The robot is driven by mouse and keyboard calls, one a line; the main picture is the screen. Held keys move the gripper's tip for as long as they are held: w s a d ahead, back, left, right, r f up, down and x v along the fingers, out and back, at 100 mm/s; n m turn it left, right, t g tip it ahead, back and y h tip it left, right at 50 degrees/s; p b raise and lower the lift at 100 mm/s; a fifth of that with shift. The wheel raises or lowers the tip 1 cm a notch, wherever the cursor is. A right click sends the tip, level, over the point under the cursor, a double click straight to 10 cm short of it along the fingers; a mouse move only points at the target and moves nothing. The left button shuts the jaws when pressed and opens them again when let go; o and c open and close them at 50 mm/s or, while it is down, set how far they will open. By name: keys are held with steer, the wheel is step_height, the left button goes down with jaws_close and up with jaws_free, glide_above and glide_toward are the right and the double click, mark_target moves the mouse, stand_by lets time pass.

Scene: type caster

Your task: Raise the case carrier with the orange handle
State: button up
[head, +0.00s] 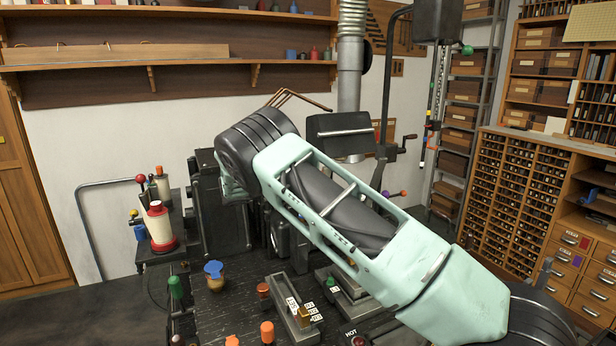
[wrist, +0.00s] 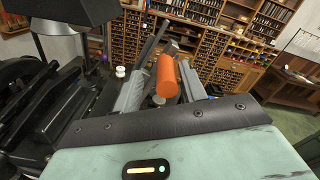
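In the wrist view an orange handle (wrist: 167,78), a rounded upright-leaning cylinder, stands between the two grey fingers of my gripper (wrist: 165,70). The gripper is open. A gap shows between the handle and the left finger; the handle overlaps the right finger in the picture, so I cannot tell whether they touch. The case carrier below the handle is mostly hidden by the gripper body. In the head view my pale green arm covers the middle, and I cannot make out the gripper or this handle there.
A dark workbench (head: 236,312) holds a blue-topped pot (head: 214,276), a type tray (head: 294,316) and an orange knob (head: 267,332). A red and white can (head: 159,226) stands at left. Black machinery (wrist: 60,105) is close on the left in the wrist view. Type cabinets (head: 515,190) stand at right.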

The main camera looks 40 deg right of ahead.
steer(key=shift+s+r, duration=0.1)
steer(key=shift+r, duration=0.15)
steer(key=b+v, duration=0.7)
steer(key=v, duration=1)
steer(key=shift+a, duration=0.15)
